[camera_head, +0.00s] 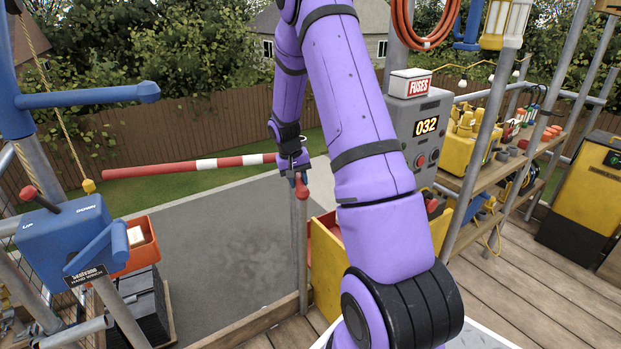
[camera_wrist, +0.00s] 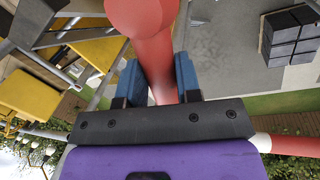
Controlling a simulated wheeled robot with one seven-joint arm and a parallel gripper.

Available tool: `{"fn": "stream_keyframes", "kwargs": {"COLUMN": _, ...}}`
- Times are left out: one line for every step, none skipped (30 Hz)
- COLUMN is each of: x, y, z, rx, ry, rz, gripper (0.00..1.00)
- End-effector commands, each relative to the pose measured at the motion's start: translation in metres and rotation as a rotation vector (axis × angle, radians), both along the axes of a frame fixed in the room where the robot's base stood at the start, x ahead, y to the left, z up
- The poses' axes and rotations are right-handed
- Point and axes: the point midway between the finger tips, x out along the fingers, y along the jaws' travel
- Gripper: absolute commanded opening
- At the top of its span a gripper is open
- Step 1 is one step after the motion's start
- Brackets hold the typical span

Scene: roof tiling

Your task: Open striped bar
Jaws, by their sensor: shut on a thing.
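The red and white striped bar (camera_head: 190,167) reaches out to the left over the grey surface in the head view. It looks close to level, and its right end meets a grey post (camera_head: 299,240). My gripper (camera_head: 298,178) is at that right end. In the wrist view, my gripper (camera_wrist: 160,85) has its blue fingers on both sides of a red handle (camera_wrist: 155,45) with a rounded end, shut on it. A piece of the striped bar also shows at the lower right of the wrist view (camera_wrist: 290,145).
A blue hand winch box (camera_head: 65,240) with a crank stands at the left. A yellow bin (camera_head: 328,270) is beside the post, and a grey control box (camera_head: 425,130) reading 032 stands behind my arm. Dark stacked tiles (camera_head: 140,305) lie at the lower left.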

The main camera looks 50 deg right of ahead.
Motion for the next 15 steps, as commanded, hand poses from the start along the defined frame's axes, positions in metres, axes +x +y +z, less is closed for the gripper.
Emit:
{"fn": "stream_keyframes", "kwargs": {"x": 0.007, "y": 0.009, "z": 0.0, "rx": -0.001, "ry": -0.001, "rz": -0.036, "gripper": 0.0}}
{"fn": "stream_keyframes", "kwargs": {"x": 0.011, "y": 0.013, "z": 0.0, "rx": -0.001, "ry": -0.001, "rz": -0.065, "gripper": 0.0}}
{"fn": "stream_keyframes", "kwargs": {"x": 0.015, "y": 0.018, "z": 0.001, "rx": -0.001, "ry": -0.001, "rz": -0.105, "gripper": 0.0}}
{"fn": "stream_keyframes", "kwargs": {"x": 0.019, "y": 0.022, "z": 0.0, "rx": -0.001, "ry": -0.001, "rz": -0.131, "gripper": 0.0}}
{"fn": "stream_keyframes", "kwargs": {"x": 0.022, "y": 0.026, "z": 0.0, "rx": -0.001, "ry": -0.001, "rz": -0.162, "gripper": 0.0}}
{"fn": "stream_keyframes", "kwargs": {"x": 0.027, "y": 0.03, "z": 0.0, "rx": -0.002, "ry": -0.001, "rz": -0.198, "gripper": 0.0}}
{"fn": "stream_keyframes", "kwargs": {"x": 0.031, "y": 0.033, "z": 0.0, "rx": -0.002, "ry": -0.002, "rz": -0.228, "gripper": 0.0}}
{"fn": "stream_keyframes", "kwargs": {"x": 0.035, "y": 0.037, "z": 0.0, "rx": -0.001, "ry": -0.001, "rz": -0.254, "gripper": 0.0}}
{"fn": "stream_keyframes", "kwargs": {"x": 0.04, "y": 0.041, "z": 0.0, "rx": -0.001, "ry": -0.001, "rz": -0.291, "gripper": 0.0}}
{"fn": "stream_keyframes", "kwargs": {"x": 0.044, "y": 0.044, "z": 0.0, "rx": -0.002, "ry": -0.002, "rz": -0.318, "gripper": 0.0}}
{"fn": "stream_keyframes", "kwargs": {"x": 0.048, "y": 0.046, "z": 0.0, "rx": -0.001, "ry": -0.001, "rz": -0.343, "gripper": 0.0}}
{"fn": "stream_keyframes", "kwargs": {"x": 0.053, "y": 0.049, "z": 0.0, "rx": -0.002, "ry": -0.002, "rz": -0.376, "gripper": 0.0}}
{"fn": "stream_keyframes", "kwargs": {"x": 0.057, "y": 0.052, "z": 0.0, "rx": -0.002, "ry": -0.002, "rz": -0.401, "gripper": 0.0}}
{"fn": "stream_keyframes", "kwargs": {"x": 0.06, "y": 0.054, "z": 0.0, "rx": -0.001, "ry": -0.001, "rz": -0.424, "gripper": 0.0}}
{"fn": "stream_keyframes", "kwargs": {"x": 0.065, "y": 0.056, "z": 0.001, "rx": -0.001, "ry": -0.003, "rz": -0.453, "gripper": 0.0}}
